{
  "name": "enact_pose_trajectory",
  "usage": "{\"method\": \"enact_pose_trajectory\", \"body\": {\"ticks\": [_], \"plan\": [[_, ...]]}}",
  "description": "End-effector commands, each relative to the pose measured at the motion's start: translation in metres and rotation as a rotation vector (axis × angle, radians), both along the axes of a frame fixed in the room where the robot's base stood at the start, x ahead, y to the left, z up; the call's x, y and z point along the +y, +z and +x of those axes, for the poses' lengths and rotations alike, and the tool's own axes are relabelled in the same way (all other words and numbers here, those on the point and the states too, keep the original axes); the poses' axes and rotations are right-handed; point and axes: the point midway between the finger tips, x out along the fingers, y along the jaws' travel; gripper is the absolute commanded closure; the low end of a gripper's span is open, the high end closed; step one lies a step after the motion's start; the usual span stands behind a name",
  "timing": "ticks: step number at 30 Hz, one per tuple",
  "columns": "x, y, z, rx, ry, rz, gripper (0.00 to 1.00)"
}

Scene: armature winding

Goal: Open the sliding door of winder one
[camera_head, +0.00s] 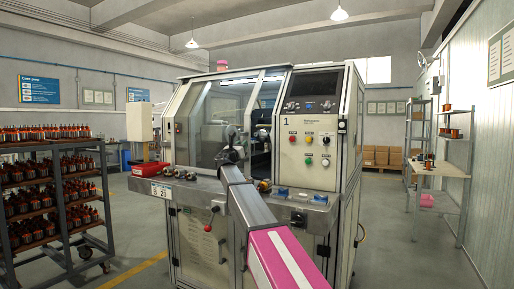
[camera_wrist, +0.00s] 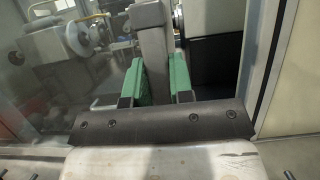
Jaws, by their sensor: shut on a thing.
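Winder one (camera_head: 319,125) stands in the middle of the head view, marked with a "1" on its cream control panel. Its clear sliding door (camera_head: 205,125) covers the left part of the front. My gripper (camera_head: 234,142) is at the door's right side; its fingertips are small there. In the wrist view my gripper (camera_wrist: 158,78) has green pads on both sides of a grey upright door handle (camera_wrist: 152,45) and is shut on it. To the right of the handle is a dark strip of the machine's interior; I cannot tell how wide the door stands open.
A ledge (camera_head: 300,203) with small parts and a red bin (camera_head: 150,169) runs along the machine's front. A loaded rack (camera_head: 50,200) stands at left. A table (camera_head: 440,169) and shelves are at right. The floor right of the machine is clear.

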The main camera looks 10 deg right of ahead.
Motion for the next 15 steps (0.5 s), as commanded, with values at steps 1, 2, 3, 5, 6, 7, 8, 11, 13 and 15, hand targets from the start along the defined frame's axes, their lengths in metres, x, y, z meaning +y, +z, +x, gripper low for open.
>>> {"method": "enact_pose_trajectory", "body": {"ticks": [1, 2, 3, 5, 6, 7, 8, 11, 13, 15], "plan": [[0.02, 0.001, 0.018, 0.0, 0.004, 0.0, 1.0], [0.028, 0.001, 0.025, 0.001, 0.005, -0.002, 1.0], [0.04, 0.001, 0.033, 0.001, 0.004, -0.001, 1.0], [0.058, 0.001, 0.046, 0.0, 0.004, 0.0, 1.0], [0.069, 0.001, 0.055, 0.0, 0.004, 0.0, 1.0], [0.078, 0.001, 0.061, 0.0, 0.003, 0.0, 1.0], [0.087, 0.001, 0.067, 0.0, 0.003, 0.0, 1.0], [0.116, 0.002, 0.088, 0.0, 0.003, 0.0, 1.0], [0.137, 0.001, 0.103, 0.0, 0.004, 0.0, 1.0], [0.157, 0.001, 0.118, 0.001, 0.003, -0.001, 1.0]]}}
